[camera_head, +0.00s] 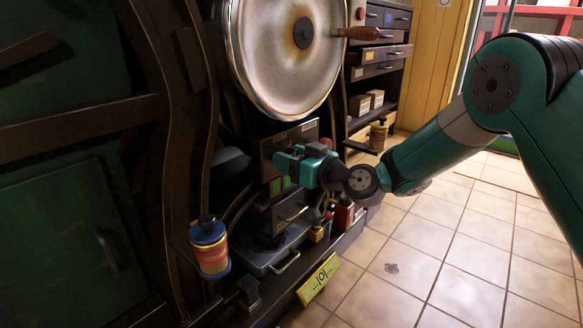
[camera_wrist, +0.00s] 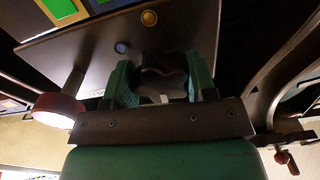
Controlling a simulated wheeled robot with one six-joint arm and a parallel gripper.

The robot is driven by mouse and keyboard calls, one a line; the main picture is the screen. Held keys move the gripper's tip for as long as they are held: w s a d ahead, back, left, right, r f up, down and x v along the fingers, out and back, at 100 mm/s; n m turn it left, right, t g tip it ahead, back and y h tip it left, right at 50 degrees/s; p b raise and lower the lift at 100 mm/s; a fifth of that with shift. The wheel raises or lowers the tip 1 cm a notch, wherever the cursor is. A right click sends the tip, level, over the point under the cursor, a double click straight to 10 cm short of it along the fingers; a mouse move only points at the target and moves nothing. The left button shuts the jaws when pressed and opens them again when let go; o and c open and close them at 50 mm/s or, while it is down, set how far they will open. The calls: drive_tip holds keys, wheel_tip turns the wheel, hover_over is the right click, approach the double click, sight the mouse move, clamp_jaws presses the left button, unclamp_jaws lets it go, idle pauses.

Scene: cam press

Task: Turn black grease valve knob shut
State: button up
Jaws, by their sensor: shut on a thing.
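The black grease valve knob (camera_wrist: 164,62) is a dark, lobed knob in the middle of the wrist view, with a small white mark at its lower edge. My gripper (camera_wrist: 160,76) has one green finger on each side of it and is shut on the knob. In the head view my gripper (camera_head: 287,161) reaches left to the dark control panel (camera_head: 269,149) below the big round disc. There the knob is hidden by the gripper, so its turn angle cannot be told.
The large metal disc (camera_head: 270,50) with a wooden handle (camera_head: 360,33) hangs above my gripper. A red-rimmed knob or button (camera_wrist: 58,108) is beside the gripper in the wrist view. Small bottles (camera_head: 344,214) and a metal tray (camera_head: 270,257) stand below. Tiled floor is free at right.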

drive_tip(key=shift+s+a+n+b, duration=0.1)
drive_tip(key=shift+n+b, duration=0.25)
drive_tip(key=shift+n, duration=0.15)
drive_tip(key=o, duration=0.9)
drive_tip(key=b+v, duration=0.2)
drive_tip(key=v, duration=1.5)
drive_tip(key=shift+d+b, duration=0.25)
drive_tip(key=shift+b, duration=0.1)
drive_tip(key=shift+s, duration=0.15)
